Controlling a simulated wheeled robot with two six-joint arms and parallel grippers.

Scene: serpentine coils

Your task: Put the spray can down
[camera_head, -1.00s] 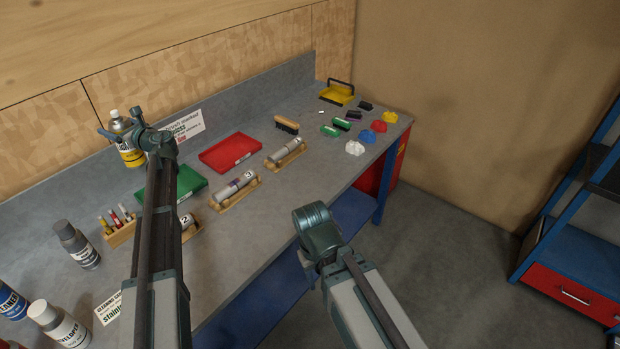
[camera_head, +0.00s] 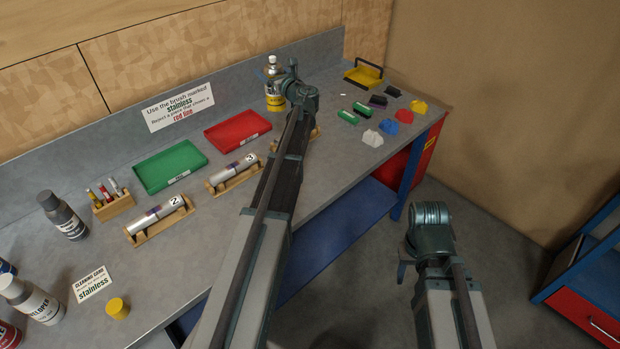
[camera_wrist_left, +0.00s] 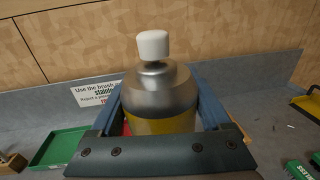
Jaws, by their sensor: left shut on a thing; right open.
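The spray can (camera_head: 272,98) has a silver top, a white cap and a yellow label. My left gripper (camera_head: 285,78) is shut on it and holds it upright at the back of the bench, right of the red tray (camera_head: 237,133). The left wrist view shows the can (camera_wrist_left: 158,92) between the two blue fingers. The can's base is partly hidden, and I cannot tell whether it touches the bench. My right gripper (camera_head: 404,262) is open and empty, off the bench's front edge.
A green tray (camera_head: 170,166), several numbered cylinders on wooden stands and a pen block (camera_head: 113,205) occupy the bench. Other cans stand at left, near a yellow cap (camera_head: 118,308). Coloured blocks and a yellow dustpan (camera_head: 363,75) are at the far right. My left arm hides part of the bench.

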